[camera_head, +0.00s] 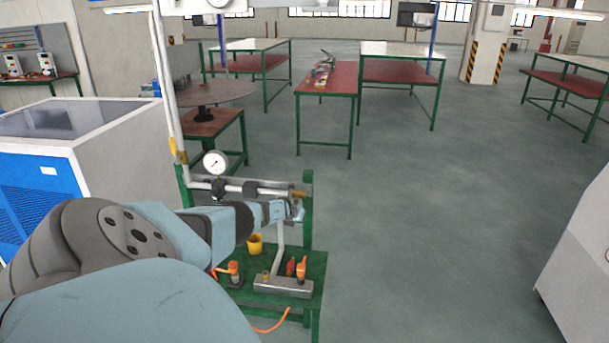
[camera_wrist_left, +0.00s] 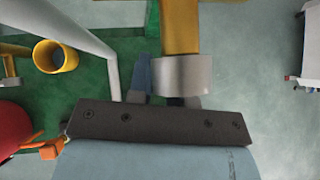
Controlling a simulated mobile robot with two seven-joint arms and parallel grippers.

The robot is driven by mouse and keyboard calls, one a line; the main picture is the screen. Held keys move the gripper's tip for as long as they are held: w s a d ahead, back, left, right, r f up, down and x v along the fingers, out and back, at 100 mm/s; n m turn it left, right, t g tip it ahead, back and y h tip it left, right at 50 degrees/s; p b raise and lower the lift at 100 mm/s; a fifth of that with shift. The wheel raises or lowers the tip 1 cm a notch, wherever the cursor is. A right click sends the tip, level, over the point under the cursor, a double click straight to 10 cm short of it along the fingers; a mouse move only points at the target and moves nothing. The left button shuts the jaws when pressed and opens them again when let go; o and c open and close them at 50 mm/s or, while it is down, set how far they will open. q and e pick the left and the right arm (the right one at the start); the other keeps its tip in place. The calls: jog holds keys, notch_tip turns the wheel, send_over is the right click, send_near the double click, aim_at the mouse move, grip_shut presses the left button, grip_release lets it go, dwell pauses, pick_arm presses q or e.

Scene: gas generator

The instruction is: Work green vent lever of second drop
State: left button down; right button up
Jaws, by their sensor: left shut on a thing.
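My left gripper (camera_head: 297,210) reaches in from the left to the right end of the grey pipe (camera_head: 235,188) on the green stand. It is shut on a small part at the brass-yellow fitting (camera_head: 299,194) there; its jaws hide most of that part. In the left wrist view the gripper (camera_wrist_left: 165,99) is at a short grey cylinder (camera_wrist_left: 182,76), with a yellow bar (camera_wrist_left: 180,28) behind it. I cannot make out a green lever in either view. My right gripper is not in view.
A round gauge (camera_head: 215,163) stands on the pipe. Below are a yellow cup (camera_head: 255,244), orange-handled valves (camera_head: 301,268) and a grey block (camera_head: 283,288) on the green shelf (camera_head: 312,265). A blue-and-white cabinet (camera_head: 110,140) stands left.

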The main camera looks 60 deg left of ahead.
pick_arm(q)
jog(key=shift+s+a, duration=0.1)
jog(key=shift+a, duration=0.05)
dwell(0.4)
jog(key=c, duration=1.1)
grip_release()
jog(key=shift+o, duration=0.2)
jog(key=shift+p, duration=0.3)
